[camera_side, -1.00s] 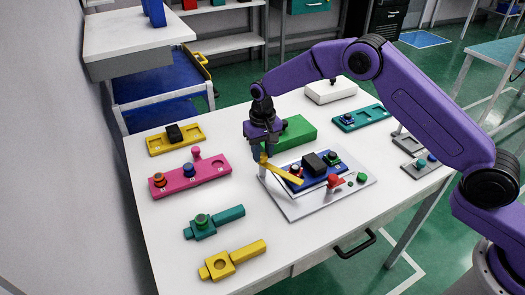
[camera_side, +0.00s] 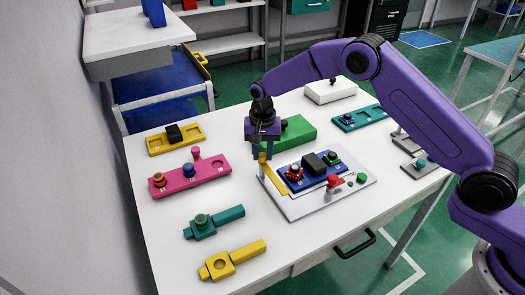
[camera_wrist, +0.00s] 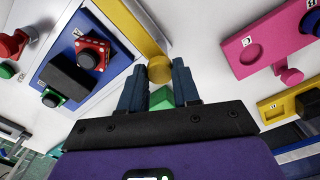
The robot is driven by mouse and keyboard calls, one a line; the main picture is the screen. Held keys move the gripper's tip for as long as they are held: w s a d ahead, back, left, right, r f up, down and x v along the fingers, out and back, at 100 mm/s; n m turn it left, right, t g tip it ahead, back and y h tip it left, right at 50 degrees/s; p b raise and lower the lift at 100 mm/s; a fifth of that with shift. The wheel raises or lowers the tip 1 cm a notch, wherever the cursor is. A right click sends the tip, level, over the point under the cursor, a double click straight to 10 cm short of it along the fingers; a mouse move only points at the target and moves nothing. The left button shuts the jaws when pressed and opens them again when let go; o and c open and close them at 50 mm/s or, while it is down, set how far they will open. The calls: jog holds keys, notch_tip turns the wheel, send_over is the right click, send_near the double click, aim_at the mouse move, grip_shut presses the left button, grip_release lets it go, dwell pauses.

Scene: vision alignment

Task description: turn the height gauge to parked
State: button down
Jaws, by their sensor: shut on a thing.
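The height gauge is a yellow bar (camera_side: 273,180) with a round yellow end knob (camera_side: 262,158) at the left corner of a pale grey plate (camera_side: 300,210). The bar lies along the plate's left edge, beside the blue block. My gripper (camera_side: 262,155) points down from above and is shut on the knob. In the wrist view the knob (camera_wrist: 160,69) sits between the two fingertips, and the bar (camera_wrist: 140,28) runs away to the upper left. The blue block (camera_side: 312,182) on the plate carries red, black and green parts.
A green block (camera_side: 300,132) stands just behind my gripper. A red knob (camera_side: 334,182) and a green knob (camera_side: 361,178) are at the plate's right side. A pink holder (camera_side: 205,175) is to the left; teal (camera_side: 230,215) and yellow (camera_side: 250,252) pieces lie in front.

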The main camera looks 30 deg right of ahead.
jog(key=c, duration=0.8)
grip_release()
notch_tip(320, 180, up, 18)
jog(key=shift+f, duration=0.25)
